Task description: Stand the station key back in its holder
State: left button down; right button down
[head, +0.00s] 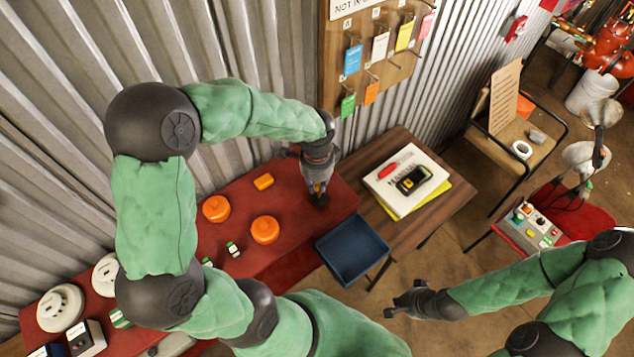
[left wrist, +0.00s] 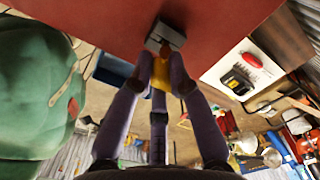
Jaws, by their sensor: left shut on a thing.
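My left gripper (head: 318,188) is shut on a small yellow piece (left wrist: 159,74), which I take to be the station key, low over the far end of the red bench. The fingers hide most of the key. A small grey block with a dark slot, seemingly the holder (left wrist: 166,36), sits on the bench right at the fingertips. In the head view the holder (head: 318,201) is a dark shape just under the gripper. I cannot tell whether the key is inside it or only above it. My right gripper (head: 398,300) is empty, with fingers apart, over the floor.
A wooden table (head: 440,203) holds papers and a yellow-black meter (head: 413,179). A tag board (head: 375,50) hangs behind.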

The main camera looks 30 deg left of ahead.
pick_arm(q)
jog(key=shift+f+b, duration=0.6)
jog(key=shift+f, duration=0.35)
jog(key=c, duration=1.1)
grip_release()
jog(key=shift+r, duration=0.2)
notch_tip(320, 180, up, 12)
jog(key=shift+f, duration=0.1)
